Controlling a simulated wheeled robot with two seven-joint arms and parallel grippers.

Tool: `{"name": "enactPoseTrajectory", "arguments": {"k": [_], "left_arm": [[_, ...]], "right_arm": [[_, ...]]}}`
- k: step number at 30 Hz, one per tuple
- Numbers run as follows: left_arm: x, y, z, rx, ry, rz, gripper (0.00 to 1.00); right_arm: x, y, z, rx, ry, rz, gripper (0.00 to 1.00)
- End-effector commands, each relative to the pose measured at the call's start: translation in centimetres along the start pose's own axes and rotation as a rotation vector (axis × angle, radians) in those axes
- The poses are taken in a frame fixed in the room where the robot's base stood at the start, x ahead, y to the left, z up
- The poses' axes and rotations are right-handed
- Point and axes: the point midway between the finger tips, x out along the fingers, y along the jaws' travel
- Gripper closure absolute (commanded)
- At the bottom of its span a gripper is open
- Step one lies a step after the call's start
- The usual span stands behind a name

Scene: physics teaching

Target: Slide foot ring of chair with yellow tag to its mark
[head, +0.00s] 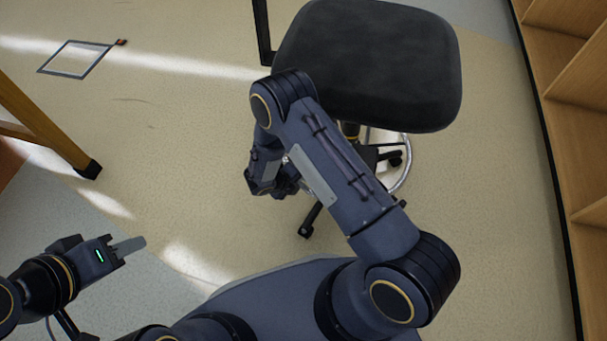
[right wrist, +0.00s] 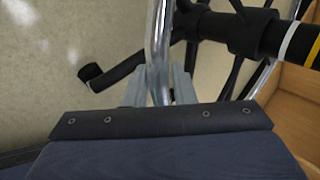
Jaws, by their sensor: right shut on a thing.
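The chair (head: 365,60) has a black seat at the top centre of the head view; the seat hides most of its column. Its chrome foot ring (head: 407,170) shows below the seat. In the right wrist view the ring's tube (right wrist: 157,55) runs between the fingers of my right gripper (right wrist: 162,88), which is shut on it. The black column (right wrist: 262,35) carries a white band (right wrist: 286,41) and a yellow band (right wrist: 314,50). My right forearm covers part of the chair in the head view. My left gripper (head: 128,247) is apart at lower left; its finger gap is unclear.
A grey square outline (head: 75,58) with a red corner piece lies on the floor at upper left. A wooden leg (head: 45,125) stands at the left edge. Wooden shelving (head: 570,110) lines the right. The floor between the square and the chair is clear.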

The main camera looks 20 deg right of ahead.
Motion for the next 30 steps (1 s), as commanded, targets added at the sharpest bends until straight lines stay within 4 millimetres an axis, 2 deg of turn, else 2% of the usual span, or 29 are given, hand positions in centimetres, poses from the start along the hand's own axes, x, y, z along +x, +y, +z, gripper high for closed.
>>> {"name": "enactPoseTrajectory", "arguments": {"k": [1, 10, 30], "left_arm": [[0.0, 0.0, 0.0, 0.000, 0.000, 0.000, 0.64], [0.0, 0.0, 0.0, 0.000, 0.000, 0.000, 0.64], [-1.7, 0.8, -0.8, 0.000, 0.000, 0.000, 0.64]], "right_arm": [[-0.1, 0.6, -0.1, -0.002, -0.001, 0.014, 0.99], [-0.2, 0.8, -0.1, -0.004, -0.001, 0.021, 0.99], [-2.4, -0.8, 0.0, -0.002, -0.003, 0.018, 0.99]]}}
